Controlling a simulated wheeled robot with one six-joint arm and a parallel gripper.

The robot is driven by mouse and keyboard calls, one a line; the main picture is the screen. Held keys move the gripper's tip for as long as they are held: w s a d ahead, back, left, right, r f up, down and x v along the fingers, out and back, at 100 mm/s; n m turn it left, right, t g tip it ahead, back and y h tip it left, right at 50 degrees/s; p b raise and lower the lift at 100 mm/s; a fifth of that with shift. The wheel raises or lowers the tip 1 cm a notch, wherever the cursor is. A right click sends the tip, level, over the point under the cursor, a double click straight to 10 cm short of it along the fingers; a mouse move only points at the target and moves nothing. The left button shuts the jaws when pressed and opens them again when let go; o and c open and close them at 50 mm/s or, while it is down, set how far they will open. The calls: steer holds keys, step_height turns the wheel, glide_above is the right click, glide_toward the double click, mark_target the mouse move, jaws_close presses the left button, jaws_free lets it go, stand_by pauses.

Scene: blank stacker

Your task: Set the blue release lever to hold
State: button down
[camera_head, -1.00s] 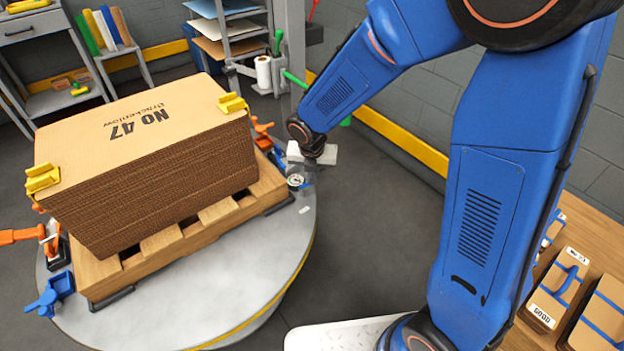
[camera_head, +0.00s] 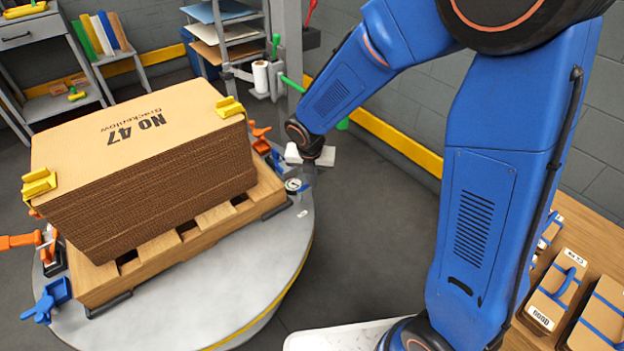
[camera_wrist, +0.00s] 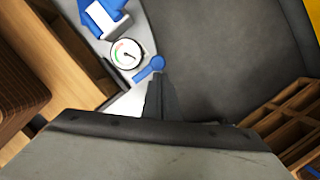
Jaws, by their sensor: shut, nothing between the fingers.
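The blue release lever (camera_wrist: 150,68) shows in the wrist view, a short blue arm with a rounded end, beside a round dial gauge (camera_wrist: 126,54) on the turntable's grey rim. My gripper (camera_wrist: 157,76) is shut and empty. Its fingertips appear right at the lever, overlapping it in the picture; I cannot tell whether they touch. In the head view the gauge (camera_head: 293,185) sits at the turntable's right edge, just below my gripper (camera_head: 308,168); the lever is too small to make out there. No hold marking is legible.
A cardboard stack (camera_head: 150,170) on a wooden pallet (camera_head: 170,250) fills the round turntable (camera_head: 235,290). Blue clamps (camera_head: 48,300) and orange clamps (camera_head: 20,241) stand around it. A wooden bench with boxes (camera_head: 556,290) is at right. Grey floor right of the turntable is clear.

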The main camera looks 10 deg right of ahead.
steer(key=shift+r, duration=0.1)
steer(key=v, duration=1.7)
steer(key=shift+d+r, duration=0.1)
steer(key=s+d+r+m, duration=0.2)
steer(key=s+d+m, duration=0.3)
steer(key=d+m, duration=0.25)
steer(key=s+d+r+m, duration=0.3)
steer(key=s+d+m, duration=0.25)
steer(key=m, duration=0.25)
steer(key=s+d+m+t, duration=0.1)
steer(key=s+d+m, duration=0.3)
steer(key=s+m, duration=0.2)
steer(key=s+d+f+m+t, duration=0.1)
steer(key=s+d+m, duration=0.3)
steer(key=s+m, duration=0.3)
steer(key=m, duration=0.4)
steer(key=shift+d+f+y, duration=0.2)
steer(key=shift+d+y, duration=0.1)
steer(key=shift+y, duration=0.1)
